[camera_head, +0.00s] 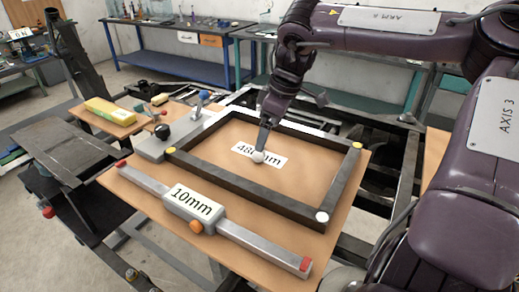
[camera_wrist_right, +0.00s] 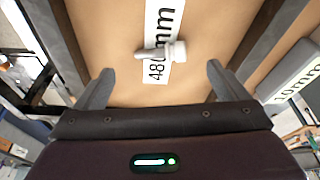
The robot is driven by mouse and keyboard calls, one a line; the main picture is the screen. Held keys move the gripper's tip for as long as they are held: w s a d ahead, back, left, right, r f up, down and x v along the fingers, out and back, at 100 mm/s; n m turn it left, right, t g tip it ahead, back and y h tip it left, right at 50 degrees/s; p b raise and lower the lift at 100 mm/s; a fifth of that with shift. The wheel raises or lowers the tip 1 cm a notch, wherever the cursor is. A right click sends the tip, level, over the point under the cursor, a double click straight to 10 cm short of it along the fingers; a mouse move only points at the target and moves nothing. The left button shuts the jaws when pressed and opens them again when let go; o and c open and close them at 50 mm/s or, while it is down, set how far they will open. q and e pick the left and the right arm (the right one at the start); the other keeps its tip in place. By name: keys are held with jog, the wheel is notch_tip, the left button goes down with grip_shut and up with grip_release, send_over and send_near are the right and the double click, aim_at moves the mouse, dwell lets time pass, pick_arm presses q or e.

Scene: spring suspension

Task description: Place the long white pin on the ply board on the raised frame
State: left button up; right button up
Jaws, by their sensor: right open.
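The long white pin (camera_wrist_right: 165,52) lies on its side across the "480mm" label (camera_wrist_right: 158,20) in the right wrist view, with a thin end left and a thick end right. In the head view a rounded white end of it (camera_head: 258,157) shows just below my right gripper (camera_head: 264,138). In the wrist view the right gripper (camera_wrist_right: 158,72) is open, its two fingers apart and the pin beyond their tips. The tan ply board (camera_head: 225,175) lies under the label. A dark rectangular frame (camera_head: 245,190) surrounds that area. My left gripper is out of view.
A grey bar with a "10mm" block (camera_head: 193,203) and red ends lies along the board's front edge. Yellow and white knobs sit at the frame's corners. A grey tool with a black knob (camera_head: 162,131) stands at the left. A yellow box (camera_head: 110,111) lies beyond.

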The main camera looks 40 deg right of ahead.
jog(key=shift+a+f, duration=0.2)
jog(key=shift+f, duration=0.2)
jog(key=p+x, duration=0.1)
jog(key=x, duration=0.2)
jog(key=shift+w+f+p, duration=0.3)
jog(key=shift+w+p, duration=0.05)
jog(key=shift+p, duration=0.05)
jog(key=shift+w+f, duration=0.15)
jog(key=shift+f, duration=0.25)
jog(key=shift+r, duration=0.1)
jog(key=c, duration=1.1)
jog(key=shift+c, duration=0.2)
jog(key=shift+r, duration=0.1)
